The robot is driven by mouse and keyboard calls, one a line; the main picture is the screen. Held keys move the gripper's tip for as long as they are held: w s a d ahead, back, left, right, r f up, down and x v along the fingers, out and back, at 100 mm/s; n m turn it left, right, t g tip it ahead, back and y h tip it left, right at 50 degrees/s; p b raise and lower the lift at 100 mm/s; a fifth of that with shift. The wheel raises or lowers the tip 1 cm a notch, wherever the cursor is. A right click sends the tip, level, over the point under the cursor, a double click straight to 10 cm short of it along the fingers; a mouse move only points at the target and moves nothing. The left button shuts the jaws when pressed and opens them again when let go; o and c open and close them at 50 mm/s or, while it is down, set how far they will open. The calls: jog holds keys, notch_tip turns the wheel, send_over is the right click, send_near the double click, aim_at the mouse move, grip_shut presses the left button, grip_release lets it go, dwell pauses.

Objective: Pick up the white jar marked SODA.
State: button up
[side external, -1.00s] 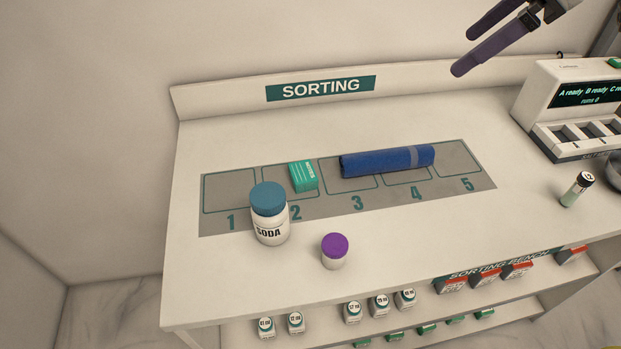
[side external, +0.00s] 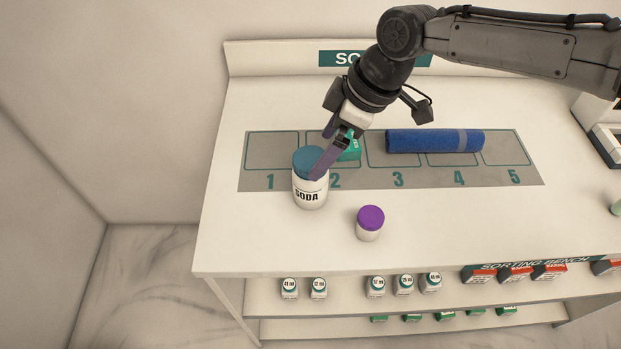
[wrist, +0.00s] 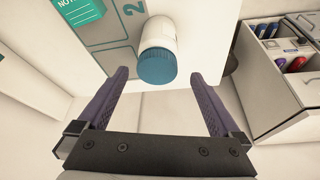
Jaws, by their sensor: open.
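The white jar marked SODA (side external: 309,192) stands upright on the bench, at the front edge of the numbered mat near 1 and 2. Its blue lid is partly covered by a finger of my gripper (side external: 325,150) in the side view. In the wrist view, the jar's blue lid (wrist: 157,68) lies ahead, between the lines of my two purple fingers. My gripper (wrist: 163,88) is open with nothing between its fingers. The jar appears slightly beyond the fingertips; I cannot tell whether a finger touches it.
A purple-lidded jar (side external: 369,224) stands right of the SODA jar. A green box (side external: 350,150) sits close behind my gripper. A blue roll (side external: 435,141) lies across spaces 3 and 4. The bench front (side external: 250,248) is clear.

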aim_at(304, 170)
jog(key=shift+w+a+x, duration=0.15)
jog(key=shift+x, duration=2)
jog(key=shift+w+a+x, duration=0.1)
jog(key=shift+x, duration=2.05)
jog(key=shift+r, duration=0.2)
jog(key=c, duration=1.3)
